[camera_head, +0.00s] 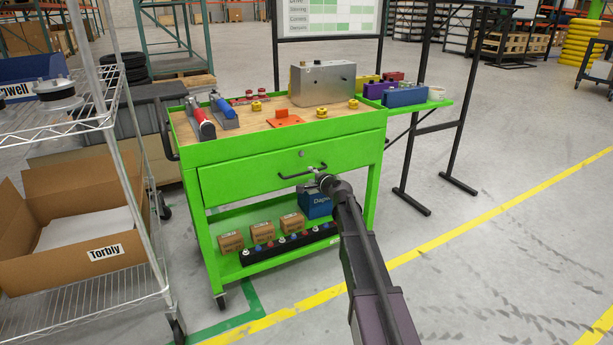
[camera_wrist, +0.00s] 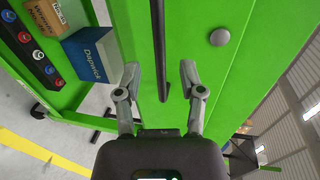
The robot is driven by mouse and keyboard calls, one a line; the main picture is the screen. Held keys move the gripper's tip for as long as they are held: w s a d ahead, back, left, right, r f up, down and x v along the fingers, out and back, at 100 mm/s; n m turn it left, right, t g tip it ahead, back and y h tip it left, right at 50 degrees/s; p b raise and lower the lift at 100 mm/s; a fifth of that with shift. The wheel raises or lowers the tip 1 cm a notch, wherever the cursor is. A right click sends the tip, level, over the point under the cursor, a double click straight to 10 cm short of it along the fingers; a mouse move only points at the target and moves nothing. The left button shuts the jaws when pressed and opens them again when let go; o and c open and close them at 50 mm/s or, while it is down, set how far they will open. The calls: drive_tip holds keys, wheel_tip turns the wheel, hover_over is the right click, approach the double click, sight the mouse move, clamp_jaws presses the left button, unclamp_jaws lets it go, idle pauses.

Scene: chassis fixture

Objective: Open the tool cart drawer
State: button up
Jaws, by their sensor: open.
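The green tool cart (camera_head: 205,160) stands in the middle of the head view. Its wide drawer (camera_head: 240,178) looks flush with the cart front, with a round lock (camera_head: 301,154) above the handle. The dark bar handle (camera_head: 288,176) is at the drawer's middle; my gripper (camera_head: 322,179) is at its right part and hides some of it. In the wrist view the handle (camera_wrist: 160,45) runs between the two spread fingers of my gripper (camera_wrist: 159,72). Neither finger visibly presses on it. The lock (camera_wrist: 219,37) shows to the right.
Tools and a metal box (camera_head: 322,84) sit on the cart top. The lower shelf carries cartons (camera_head: 262,232) and a blue box (camera_head: 314,203). A wire rack (camera_head: 90,125) stands close on the left. A black frame (camera_head: 425,130) stands on the right. The floor in front is clear.

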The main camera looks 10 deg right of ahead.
sight(307, 172)
drive_tip(key=shift+b+x, duration=0.3)
drive_tip(key=shift+x, duration=1.9)
clamp_jaws()
